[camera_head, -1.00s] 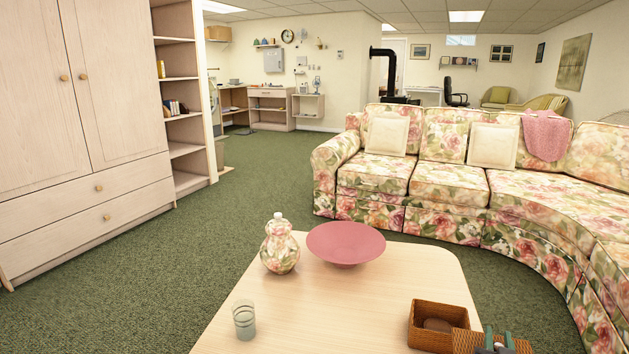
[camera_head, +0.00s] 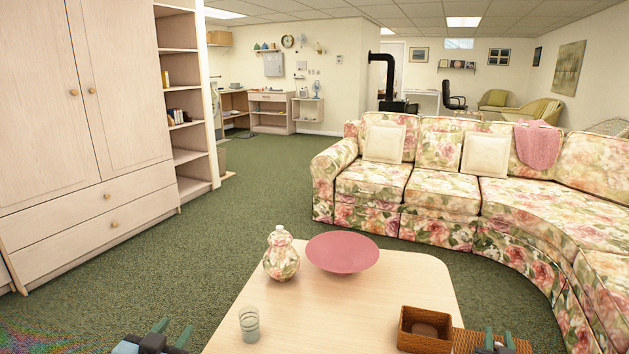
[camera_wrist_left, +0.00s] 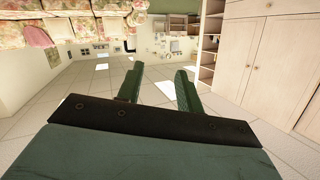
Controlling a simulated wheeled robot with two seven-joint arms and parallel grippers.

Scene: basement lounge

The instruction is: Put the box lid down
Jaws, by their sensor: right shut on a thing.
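A brown woven box (camera_head: 425,330) stands open on the right part of the pale wooden coffee table (camera_head: 330,300). A brown rounded thing lies inside it. The woven box lid (camera_head: 462,341) is right beside the box at the lower picture edge, partly cut off. My right gripper (camera_head: 497,340) is shut on the lid; whether the lid rests on the table I cannot tell. My left gripper (camera_head: 172,332) is at the lower left, left of the table. In the left wrist view its two green fingers (camera_wrist_left: 155,85) stand apart with nothing between them.
A glass (camera_head: 249,325), a floral jar (camera_head: 281,256) and a pink bowl (camera_head: 342,252) stand on the table. A floral sofa (camera_head: 430,190) curves behind and to the right. A wardrobe (camera_head: 85,120) stands at left. The table's middle is clear.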

